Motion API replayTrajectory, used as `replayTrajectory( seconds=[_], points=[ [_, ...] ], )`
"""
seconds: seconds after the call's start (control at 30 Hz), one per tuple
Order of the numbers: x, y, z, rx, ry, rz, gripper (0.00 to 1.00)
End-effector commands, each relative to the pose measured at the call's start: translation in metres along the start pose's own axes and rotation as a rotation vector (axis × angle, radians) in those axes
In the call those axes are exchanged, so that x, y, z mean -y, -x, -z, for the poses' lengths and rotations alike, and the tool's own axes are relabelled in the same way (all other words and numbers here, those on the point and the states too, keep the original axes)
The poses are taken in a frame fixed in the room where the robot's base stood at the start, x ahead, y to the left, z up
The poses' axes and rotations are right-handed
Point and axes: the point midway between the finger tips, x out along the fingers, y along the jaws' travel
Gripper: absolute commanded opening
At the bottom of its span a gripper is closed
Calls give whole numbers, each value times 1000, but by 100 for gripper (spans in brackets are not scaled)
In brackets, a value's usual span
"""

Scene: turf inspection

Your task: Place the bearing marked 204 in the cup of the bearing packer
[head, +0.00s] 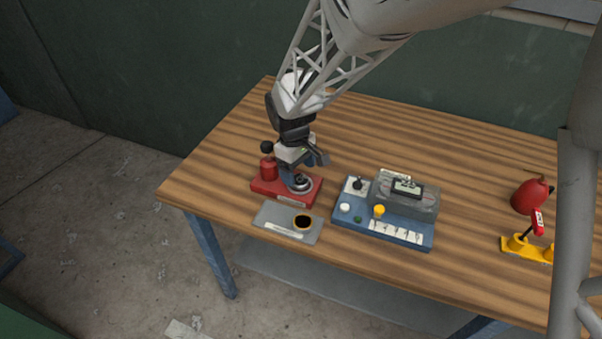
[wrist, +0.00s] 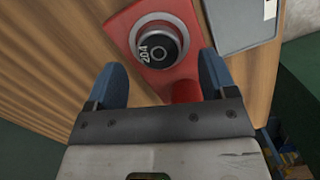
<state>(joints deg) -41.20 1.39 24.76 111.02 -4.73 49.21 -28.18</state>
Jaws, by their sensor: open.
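The bearing marked 204 (wrist: 157,44) is a dark ring with white digits on it. It sits inside the pale round cup (wrist: 137,33) of the red bearing packer (wrist: 116,28). In the head view the packer (head: 262,186) stands near the table's front left, with the bearing (head: 300,183) in its cup. My gripper (head: 305,165) is just above the cup. In the wrist view my gripper (wrist: 163,62) is open, its blue fingers apart with nothing between them. The bearing looks flat in the cup; how deep it sits I cannot tell.
A grey tray (head: 270,218) with a dark round pad (head: 303,221) lies in front of the packer. A blue instrument board (head: 385,233) stands to its right. A red bulb (head: 528,197) and yellow stand (head: 517,245) are far right. The table's back (head: 430,140) is clear.

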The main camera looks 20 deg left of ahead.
Motion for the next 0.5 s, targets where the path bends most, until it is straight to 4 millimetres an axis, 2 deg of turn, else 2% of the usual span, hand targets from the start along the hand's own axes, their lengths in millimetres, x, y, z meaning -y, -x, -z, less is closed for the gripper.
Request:
replayTrajectory(
  seconds=[0.03, 0.2, 0.5],
  points=[
    [0, 11, 0, -4, 0, -3, 78],
    [-1, 42, 1, -6, 0, -4, 78],
    [0, 80, 1, -6, 1, -4, 78]
  ],
)
